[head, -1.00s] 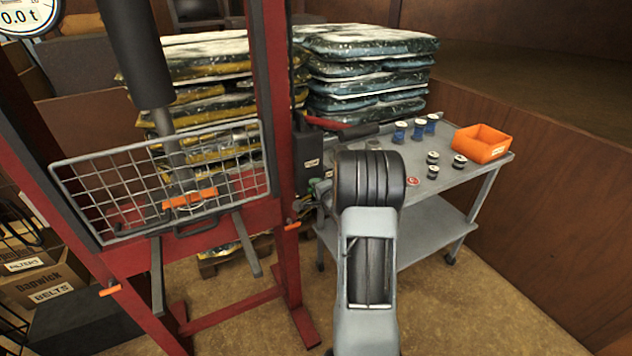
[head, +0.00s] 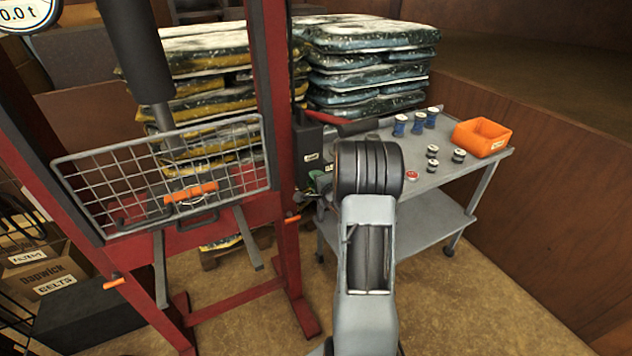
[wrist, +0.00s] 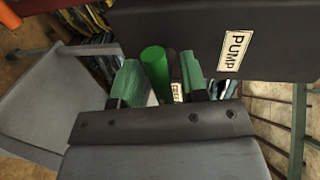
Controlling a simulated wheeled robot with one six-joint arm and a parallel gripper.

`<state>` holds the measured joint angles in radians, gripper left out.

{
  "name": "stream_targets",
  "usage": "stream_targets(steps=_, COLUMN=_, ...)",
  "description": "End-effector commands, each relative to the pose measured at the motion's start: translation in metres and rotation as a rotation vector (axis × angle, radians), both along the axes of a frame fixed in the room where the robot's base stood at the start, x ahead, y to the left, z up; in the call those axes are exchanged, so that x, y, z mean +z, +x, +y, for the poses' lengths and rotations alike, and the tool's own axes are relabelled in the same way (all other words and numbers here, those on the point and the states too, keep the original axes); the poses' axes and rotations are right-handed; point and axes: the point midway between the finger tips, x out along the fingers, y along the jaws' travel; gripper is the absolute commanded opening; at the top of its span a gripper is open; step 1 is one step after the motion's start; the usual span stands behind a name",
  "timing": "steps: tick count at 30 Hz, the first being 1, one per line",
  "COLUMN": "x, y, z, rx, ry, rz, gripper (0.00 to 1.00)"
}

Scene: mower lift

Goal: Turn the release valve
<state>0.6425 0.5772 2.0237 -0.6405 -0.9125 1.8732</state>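The dark pump box (head: 311,148) is fixed to the right post of the red press frame. In the wrist view the box (wrist: 190,30), with a white PUMP label, fills the upper right. A bright green rod-like handle (wrist: 155,70), which looks like the release valve's, lies just below the box beside a partly hidden small label (wrist: 177,92). My gripper (wrist: 159,65) has its two green-padded fingers apart, one on each side of the handle. The handle is nearer the left finger; whether they touch is unclear. In the head view my arm mostly hides this spot.
A grey cart (head: 440,160) stands right of the pump, holding an orange bin (head: 482,137), blue-and-white spools (head: 417,123) and small dark pieces. Stacked bags (head: 365,65) stand behind. A wire guard (head: 165,178) hangs on the press frame (head: 285,200) at left. Floor is clear at front right.

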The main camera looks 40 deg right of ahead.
Motion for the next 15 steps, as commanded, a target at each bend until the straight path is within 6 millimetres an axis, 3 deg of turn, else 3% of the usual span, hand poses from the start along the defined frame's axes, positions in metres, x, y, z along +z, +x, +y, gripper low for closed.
stream_targets(steps=10, x=0.002, y=-0.002, z=0.0, rx=0.0, ry=-0.001, rz=-0.002, gripper=0.46)
stream_targets(steps=15, x=0.006, y=-0.022, z=0.002, rx=-0.002, ry=-0.002, rz=-0.002, gripper=0.46)
